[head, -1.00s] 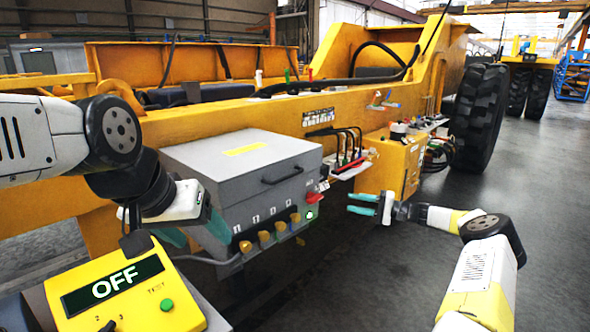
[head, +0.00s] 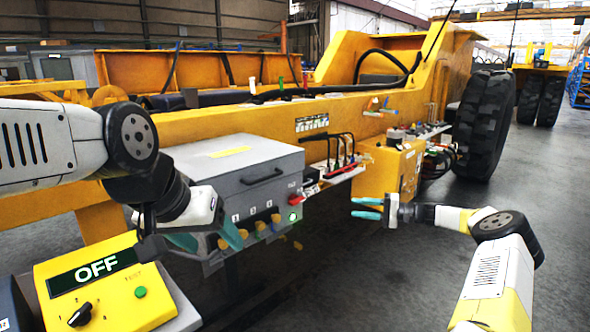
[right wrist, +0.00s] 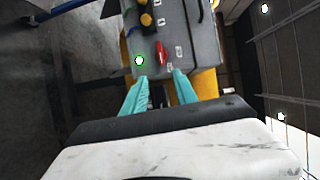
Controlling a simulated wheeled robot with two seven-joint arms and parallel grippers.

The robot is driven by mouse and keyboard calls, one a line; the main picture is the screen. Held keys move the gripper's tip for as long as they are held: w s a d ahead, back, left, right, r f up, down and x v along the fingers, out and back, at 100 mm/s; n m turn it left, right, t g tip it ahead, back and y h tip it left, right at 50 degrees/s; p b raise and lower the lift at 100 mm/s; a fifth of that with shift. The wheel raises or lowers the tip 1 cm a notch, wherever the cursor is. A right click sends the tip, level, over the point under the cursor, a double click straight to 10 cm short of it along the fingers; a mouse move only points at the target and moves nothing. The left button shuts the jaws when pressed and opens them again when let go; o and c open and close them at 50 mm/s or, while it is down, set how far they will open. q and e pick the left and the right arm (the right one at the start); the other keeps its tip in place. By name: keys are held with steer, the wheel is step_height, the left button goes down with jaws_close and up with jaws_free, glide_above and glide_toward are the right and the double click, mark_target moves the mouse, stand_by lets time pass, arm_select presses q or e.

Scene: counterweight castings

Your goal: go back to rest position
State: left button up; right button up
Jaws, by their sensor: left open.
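My left gripper (head: 208,239) is in front of the lower left of a grey control box (head: 235,160). Its teal fingers are apart, with nothing seen between them. My right gripper (head: 368,208) points left, to the right of the grey box and in front of a yellow box (head: 385,175). Its teal fingers are apart and empty. In the right wrist view the open right gripper (right wrist: 158,85) faces the grey box (right wrist: 200,35), with its red switch (right wrist: 162,53) and lit green button (right wrist: 139,61) beyond the fingertips.
A yellow panel reading OFF (head: 100,280) stands at the lower left, close below my left arm. The large yellow vehicle frame (head: 250,120) runs behind both boxes to a black tire (head: 484,125). Open floor (head: 420,280) lies below and around my right gripper.

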steer(key=s+a+r+n+g+h, duration=0.5)
steer(key=s+a+r+h, duration=0.3)
steer(key=s+a+r, duration=0.55)
steer(key=s+d+r+t+h, duration=0.2)
steer(key=s+h, duration=0.1)
steer(key=s, duration=1.2)
steer(key=s+d+r+t+h, duration=0.2)
steer(key=s+d+t+h, duration=0.1)
steer(key=s, duration=1.3)
steer(key=shift+r+m+t, duration=0.3)
steer(key=shift+r, duration=0.1)
